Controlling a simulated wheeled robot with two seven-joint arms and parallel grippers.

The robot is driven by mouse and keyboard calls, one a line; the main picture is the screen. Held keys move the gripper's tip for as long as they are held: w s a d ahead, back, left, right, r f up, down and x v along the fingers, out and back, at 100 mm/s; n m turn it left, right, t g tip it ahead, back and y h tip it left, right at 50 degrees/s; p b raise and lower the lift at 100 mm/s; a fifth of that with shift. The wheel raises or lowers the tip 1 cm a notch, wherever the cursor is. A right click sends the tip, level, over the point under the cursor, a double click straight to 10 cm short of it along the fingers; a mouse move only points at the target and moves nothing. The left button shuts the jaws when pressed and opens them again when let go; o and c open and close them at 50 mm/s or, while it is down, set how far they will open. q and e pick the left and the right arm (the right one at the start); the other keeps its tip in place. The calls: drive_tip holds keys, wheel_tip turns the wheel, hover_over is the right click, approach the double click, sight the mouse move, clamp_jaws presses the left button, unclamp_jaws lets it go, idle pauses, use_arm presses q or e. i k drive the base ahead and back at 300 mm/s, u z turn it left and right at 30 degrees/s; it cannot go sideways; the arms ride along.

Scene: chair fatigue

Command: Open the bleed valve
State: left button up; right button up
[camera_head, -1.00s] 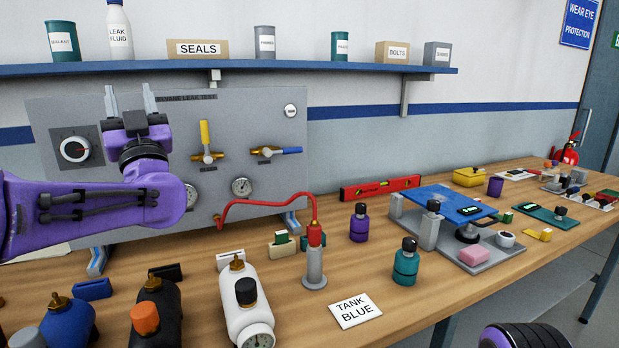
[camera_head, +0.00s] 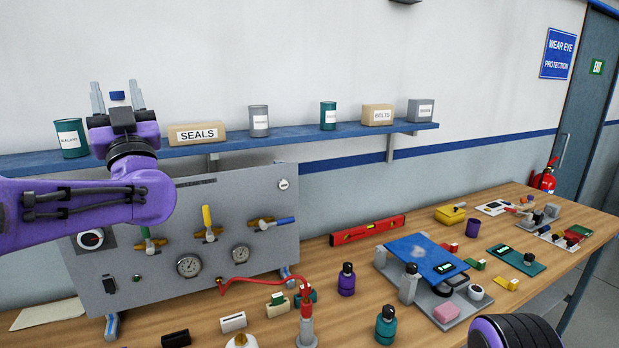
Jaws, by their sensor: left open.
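A grey upright test panel (camera_head: 105,265) stands on the bench. It carries a green-handled valve (camera_head: 147,240), a yellow-handled valve (camera_head: 207,222) and a blue-handled valve (camera_head: 272,223). The green and yellow handles point up; the blue one points right. I cannot read which is the bleed valve. My left gripper (camera_head: 117,97) is open and empty, fingers up, in front of the shelf and left of the valves. My left forearm covers the panel's upper left. My right gripper is out of view.
Bottles and a blue plate fixture (camera_head: 427,254) crowd the bench. A blue shelf (camera_head: 345,132) runs above.

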sight(210, 235)
drive_tip(key=k, duration=1)
